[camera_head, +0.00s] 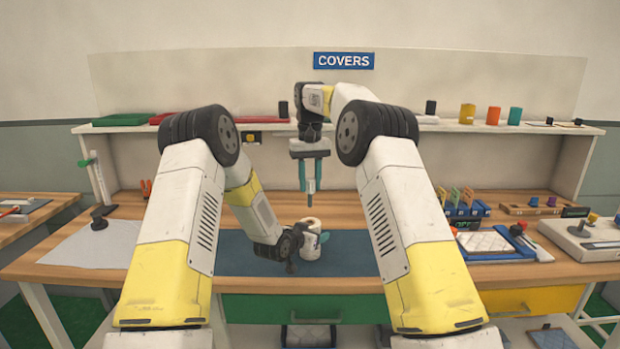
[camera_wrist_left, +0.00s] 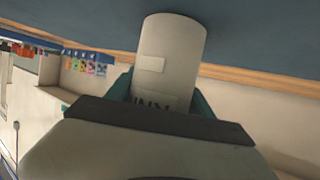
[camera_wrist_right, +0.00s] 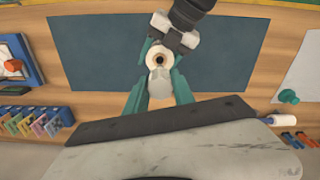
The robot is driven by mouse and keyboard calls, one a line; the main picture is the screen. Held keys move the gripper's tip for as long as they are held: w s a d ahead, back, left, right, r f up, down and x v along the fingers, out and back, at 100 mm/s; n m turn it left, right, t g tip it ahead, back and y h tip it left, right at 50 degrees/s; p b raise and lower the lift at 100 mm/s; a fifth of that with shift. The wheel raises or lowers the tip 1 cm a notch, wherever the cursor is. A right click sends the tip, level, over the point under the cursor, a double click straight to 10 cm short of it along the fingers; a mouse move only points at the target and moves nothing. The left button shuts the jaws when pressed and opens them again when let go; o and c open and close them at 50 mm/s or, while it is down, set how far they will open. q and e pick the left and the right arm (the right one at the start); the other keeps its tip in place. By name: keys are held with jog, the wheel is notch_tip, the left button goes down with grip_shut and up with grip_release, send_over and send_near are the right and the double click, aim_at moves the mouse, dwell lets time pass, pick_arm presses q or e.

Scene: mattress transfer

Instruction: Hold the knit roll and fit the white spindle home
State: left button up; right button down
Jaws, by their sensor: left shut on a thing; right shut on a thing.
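The knit roll (camera_head: 309,252) is a white cylinder standing upright on the dark blue mat. A label with partly hidden lettering shows on the roll (camera_wrist_left: 172,50) in the left wrist view. My left gripper (camera_head: 316,240) is shut on the roll from the left side. My right gripper (camera_head: 310,185) points straight down above the roll, shut on the white spindle (camera_wrist_right: 160,84). In the head view the spindle hangs upright, with a clear gap to the roll. In the right wrist view the roll's tan top ring and dark hole (camera_wrist_right: 159,58) show just beyond the spindle.
The dark blue mat (camera_head: 240,262) lies on the wooden bench, mostly clear around the roll. A grey sheet (camera_head: 85,245) lies at left. A blue tray (camera_head: 495,245), a rack of coloured pieces (camera_head: 464,205) and a pale device (camera_head: 580,238) stand at right. A shelf (camera_head: 450,127) runs behind.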

aim_at(310, 194)
jog(key=shift+f, duration=2.05)
jog(key=shift+f, duration=3)
jog(key=c, duration=1)
grip_release()
notch_tip(310, 194, up, 12)
pick_arm(q)
jog(key=o, duration=1.3)
jog(key=shift+o, duration=0.2)
